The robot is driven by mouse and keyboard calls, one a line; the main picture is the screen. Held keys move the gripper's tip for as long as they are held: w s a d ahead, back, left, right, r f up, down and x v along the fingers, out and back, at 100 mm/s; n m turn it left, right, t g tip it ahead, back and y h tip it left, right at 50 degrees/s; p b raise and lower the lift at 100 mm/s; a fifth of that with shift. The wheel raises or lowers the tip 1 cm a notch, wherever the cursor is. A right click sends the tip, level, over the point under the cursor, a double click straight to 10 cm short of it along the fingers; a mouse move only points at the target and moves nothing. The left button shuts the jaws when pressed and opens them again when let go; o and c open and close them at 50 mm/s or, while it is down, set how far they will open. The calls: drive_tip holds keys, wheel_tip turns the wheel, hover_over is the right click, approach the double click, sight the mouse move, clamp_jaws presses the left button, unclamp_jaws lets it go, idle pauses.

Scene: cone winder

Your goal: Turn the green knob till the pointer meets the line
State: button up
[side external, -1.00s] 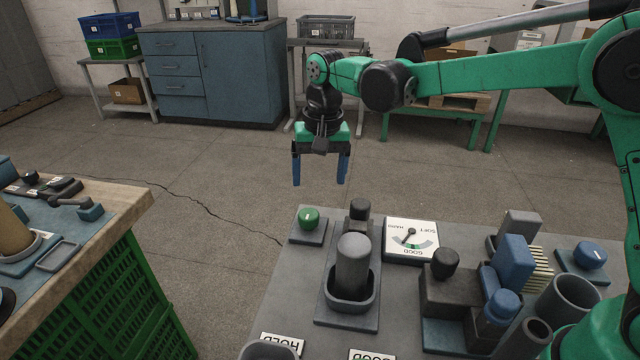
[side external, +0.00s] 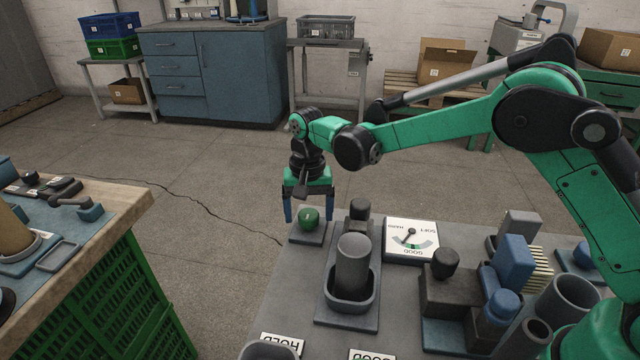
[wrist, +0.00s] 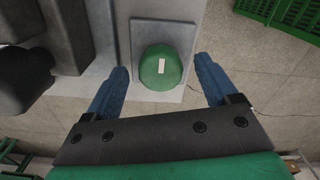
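The green knob (side external: 308,219) sits on a grey square base at the table's far left corner. In the wrist view the green knob (wrist: 161,69) shows a white mark on top, between the two blue fingers. My gripper (side external: 308,218) is open, its fingers on either side of the knob and apart from it in the wrist view (wrist: 163,84). The pointer points up and right from the panel's middle. A line on the dial is too small to tell.
A dark grey cylinder in a cup (side external: 352,268) stands right of the knob, with a black knob (side external: 359,209) behind it. A block with a black knob (side external: 445,264), a blue block (side external: 513,262) and open tubes (side external: 568,300) crowd the right. The floor beyond the knob is clear.

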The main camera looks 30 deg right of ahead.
sight(309, 213)
clamp_jaws()
drive_tip(key=n, duration=0.5)
drive_tip(key=shift+n, duration=0.3)
drive_tip(key=shift+o, duration=0.2)
unclamp_jaws()
drive_tip(key=shift+r, duration=0.1)
drive_tip(key=shift+r, duration=2.75)
